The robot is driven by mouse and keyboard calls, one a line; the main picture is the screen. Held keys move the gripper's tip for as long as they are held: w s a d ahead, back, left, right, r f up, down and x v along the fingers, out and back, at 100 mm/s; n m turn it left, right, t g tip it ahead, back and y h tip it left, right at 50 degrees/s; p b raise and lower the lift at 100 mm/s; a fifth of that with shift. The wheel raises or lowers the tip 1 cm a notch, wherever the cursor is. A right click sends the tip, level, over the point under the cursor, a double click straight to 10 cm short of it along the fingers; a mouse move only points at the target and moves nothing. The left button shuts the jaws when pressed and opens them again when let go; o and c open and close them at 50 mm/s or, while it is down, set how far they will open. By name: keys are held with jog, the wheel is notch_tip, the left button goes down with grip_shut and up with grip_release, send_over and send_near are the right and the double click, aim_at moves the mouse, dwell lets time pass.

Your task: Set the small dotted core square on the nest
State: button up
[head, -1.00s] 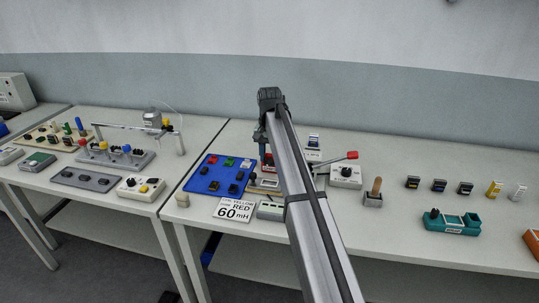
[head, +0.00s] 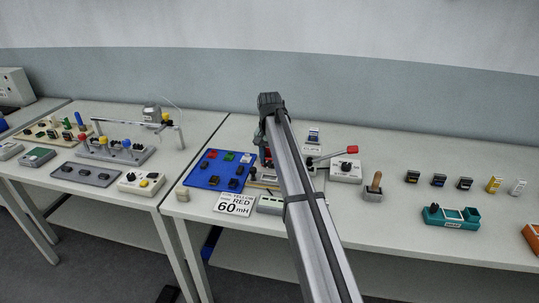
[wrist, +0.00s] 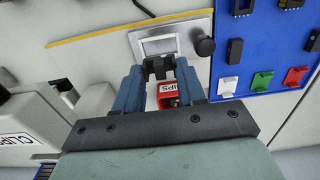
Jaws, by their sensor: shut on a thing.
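In the wrist view my gripper (wrist: 158,70) has its two blue-grey fingers closed on a small dark piece (wrist: 158,66), apparently the core. Its dots cannot be made out. The piece shows in front of a silver-framed plate with a pale square (wrist: 150,46), which looks like the nest. I cannot tell whether the piece touches it. A black knob (wrist: 205,46) stands at the plate's right. In the head view my arm hides the fingertips and most of the plate.
The blue board (head: 207,183) with several dark, white, green and red parts lies beside the plate. A 60mH card (head: 234,204) lies in front. A red-tipped lever (head: 351,149) stands to the right.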

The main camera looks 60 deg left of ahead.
aim_at(270, 165)
jog(key=shift+f, duration=2.55)
jog(key=o, duration=1.1)
jog(key=shift+o, duration=0.2)
notch_tip(270, 165, up, 14)
jog(key=shift+f, duration=0.1)
